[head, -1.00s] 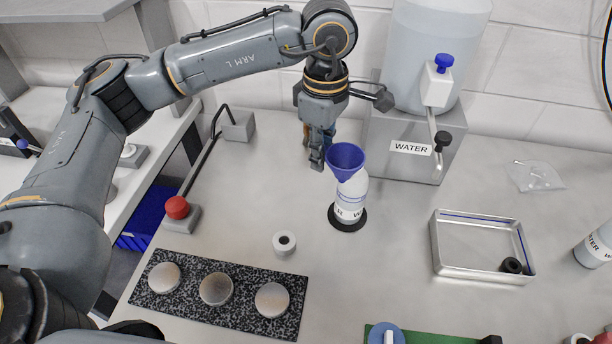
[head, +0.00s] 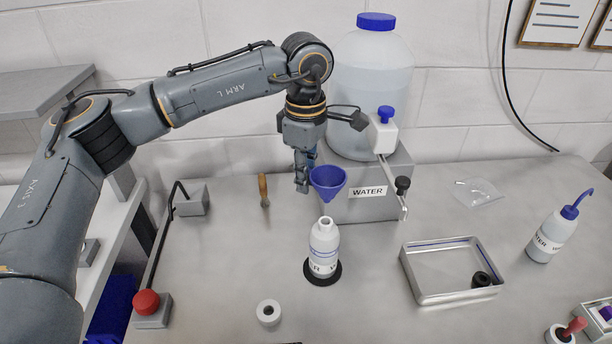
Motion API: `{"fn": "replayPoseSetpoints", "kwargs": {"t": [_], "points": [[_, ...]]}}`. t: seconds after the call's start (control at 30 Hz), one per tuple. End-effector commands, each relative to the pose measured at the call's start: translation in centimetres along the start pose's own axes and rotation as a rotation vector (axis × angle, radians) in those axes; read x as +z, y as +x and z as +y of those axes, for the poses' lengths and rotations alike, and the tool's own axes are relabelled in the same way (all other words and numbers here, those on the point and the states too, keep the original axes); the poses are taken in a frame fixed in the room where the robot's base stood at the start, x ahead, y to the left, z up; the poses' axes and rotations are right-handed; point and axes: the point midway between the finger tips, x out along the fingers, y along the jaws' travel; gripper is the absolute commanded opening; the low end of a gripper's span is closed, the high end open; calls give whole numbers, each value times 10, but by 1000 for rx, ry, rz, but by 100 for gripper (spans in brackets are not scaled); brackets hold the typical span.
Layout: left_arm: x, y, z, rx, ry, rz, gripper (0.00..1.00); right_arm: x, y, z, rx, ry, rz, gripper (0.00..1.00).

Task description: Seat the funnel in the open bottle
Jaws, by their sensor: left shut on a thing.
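The blue funnel (head: 328,178) is held upright, wide mouth up, above and slightly behind the open bottle in the picture. My left gripper (head: 303,184) points down and is shut on the funnel's left side. The white open bottle (head: 324,250) stands upright on a black round pad (head: 322,278). Its open mouth shows below the funnel, with a gap between them. How far the funnel is off the bottle's axis in depth, I cannot tell. My right gripper is not in view.
A water tank (head: 370,80) on a metal stand (head: 372,205) is close behind the funnel. A metal tray (head: 450,290) lies to the right, a white ring (head: 268,312) in front. A wash bottle (head: 556,230) stands far right. A red-knobbed lever (head: 146,302) is at left.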

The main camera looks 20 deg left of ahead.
Motion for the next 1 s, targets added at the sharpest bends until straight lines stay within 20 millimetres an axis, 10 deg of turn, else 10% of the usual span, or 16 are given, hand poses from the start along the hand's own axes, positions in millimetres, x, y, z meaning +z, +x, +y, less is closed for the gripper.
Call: {"fn": "replayPoseSetpoints", "kwargs": {"t": [0.5, 1.0], "points": [[0, 46, 0, -1, 0, 0, 0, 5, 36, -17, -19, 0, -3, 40], [0, 50, 0, -1, 0, 1, 0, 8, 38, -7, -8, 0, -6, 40]]}}
